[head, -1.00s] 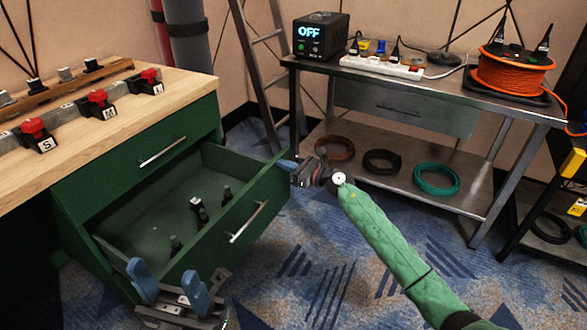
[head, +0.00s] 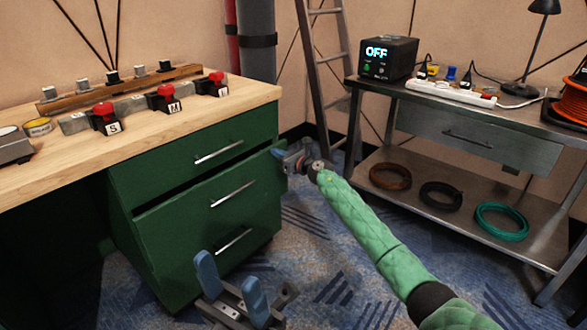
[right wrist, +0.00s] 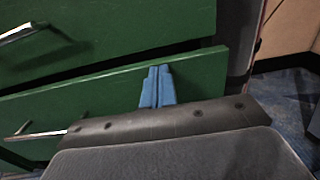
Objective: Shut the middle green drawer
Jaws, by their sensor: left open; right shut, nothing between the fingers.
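The green cabinet's middle drawer (head: 190,222) is nearly flush, with a dark gap along its top edge. Its silver handle (head: 232,194) shows on the front, and its inside is hidden. In the right wrist view the drawer front (right wrist: 90,105) stands slightly out below the top drawer. My right gripper (head: 279,154) is shut and empty at the drawer's upper right corner. Its blue fingertips (right wrist: 157,86) are together at the drawer front; I cannot tell whether they touch. My left gripper (head: 231,287) is open and empty, low in front of the cabinet.
The top drawer (head: 160,173) is shut above, and another handle (head: 233,241) shows below. The wooden worktop (head: 60,165) carries red switches (head: 165,90). A metal bench (head: 430,190) with cable coils stands right, and a ladder (head: 328,70) behind. Carpet between is clear.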

